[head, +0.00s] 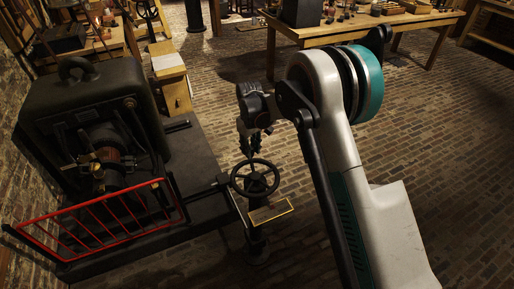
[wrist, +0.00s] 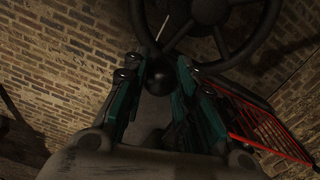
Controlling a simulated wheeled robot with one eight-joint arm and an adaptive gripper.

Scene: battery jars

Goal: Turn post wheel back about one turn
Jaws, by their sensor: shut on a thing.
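The post wheel (head: 255,182) is a dark spoked handwheel on a post in the middle of the head view. In the wrist view its hub, spokes and curved rim (wrist: 209,10) fill the top. My gripper (head: 251,156) reaches down to the wheel's far rim from above. In the wrist view my gripper (wrist: 160,85) has a teal-sided finger on each side of a dark round knob (wrist: 160,76) at the rim and is shut on it. The exact contact is dark and partly hidden by the fingers.
A brass-coloured plate (head: 270,211) sits just in front of the wheel. A red railing (head: 100,221) guards a large black machine (head: 88,110) at left. Workbenches (head: 360,28) stand at the back. Brick floor is clear at right.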

